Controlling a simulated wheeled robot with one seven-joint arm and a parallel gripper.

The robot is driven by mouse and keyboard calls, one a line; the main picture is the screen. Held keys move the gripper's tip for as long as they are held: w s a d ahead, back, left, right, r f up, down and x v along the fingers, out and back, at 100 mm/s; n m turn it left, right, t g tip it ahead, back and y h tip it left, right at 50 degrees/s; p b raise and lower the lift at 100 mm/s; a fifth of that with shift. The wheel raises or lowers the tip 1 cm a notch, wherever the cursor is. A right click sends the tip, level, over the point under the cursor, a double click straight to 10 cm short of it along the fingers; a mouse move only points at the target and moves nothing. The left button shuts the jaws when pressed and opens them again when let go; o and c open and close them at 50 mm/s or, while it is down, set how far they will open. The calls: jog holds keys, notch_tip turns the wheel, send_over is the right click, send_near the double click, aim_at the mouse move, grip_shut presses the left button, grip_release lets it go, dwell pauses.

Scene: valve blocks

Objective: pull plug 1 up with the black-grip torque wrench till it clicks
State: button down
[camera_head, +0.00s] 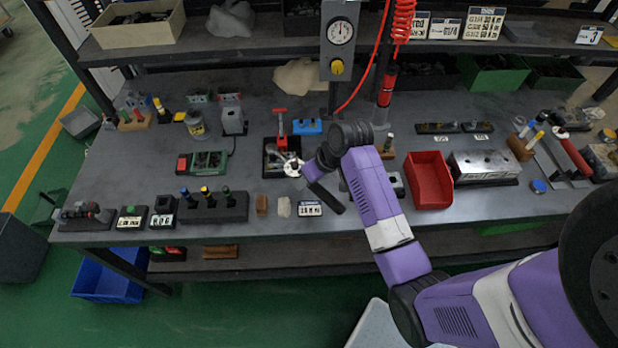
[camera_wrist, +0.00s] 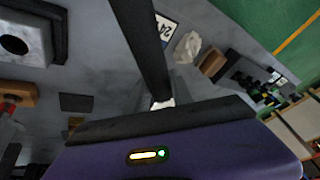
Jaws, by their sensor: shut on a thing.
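My gripper (camera_head: 313,170) is over the middle of the bench and shut on a long dark bar, which looks like the black-grip torque wrench (camera_head: 328,198). The bar slants down to the right in the head view. In the wrist view the wrench (camera_wrist: 148,45) runs up from my gripper (camera_wrist: 162,103) to the top edge. A light metal block with several holes (camera_head: 485,164) stands at the right. A smaller block with one dark hole (camera_wrist: 22,42) shows in the wrist view. I cannot tell which holds plug 1. The wrench's working end is not clear.
A red bin (camera_head: 429,181) stands right of my arm. A black tray with a red-handled tool (camera_head: 282,150) lies behind my gripper. A label plate (camera_head: 310,209), pale cloth (camera_head: 283,207), brown block (camera_head: 262,205) and plug rack (camera_head: 212,208) line the front edge. A red hose (camera_head: 372,70) hangs behind.

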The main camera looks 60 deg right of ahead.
jog(key=shift+w+a+r+m+h, duration=0.1)
jog(key=shift+w+a+m+h, duration=0.05)
jog(key=shift+a+m, duration=0.25)
jog(key=shift+w+a+m+h, duration=0.1)
jog(key=shift+a+m+h, duration=0.05)
jog(key=shift+a+m, duration=0.2)
jog(key=shift+a, duration=0.15)
jog(key=shift+w+a+m+h, duration=0.15)
jog(key=shift+w+a+m, duration=0.1)
jog(key=shift+a+m, duration=0.25)
jog(key=shift+w+a+m+h, duration=0.15)
jog(key=shift+w+a+m, duration=0.15)
jog(key=shift+a, duration=0.25)
jog(key=shift+w+a+m, duration=0.1)
jog(key=shift+a+m, duration=0.15)
jog(key=shift+s+d+n, duration=0.25)
jog(key=shift+d+n, duration=0.2)
jog(key=shift+d, duration=0.1)
jog(key=shift+s+d+n, duration=0.25)
jog(key=shift+d+n, duration=0.2)
jog(key=shift+d, duration=0.1)
jog(key=shift+r, duration=0.2)
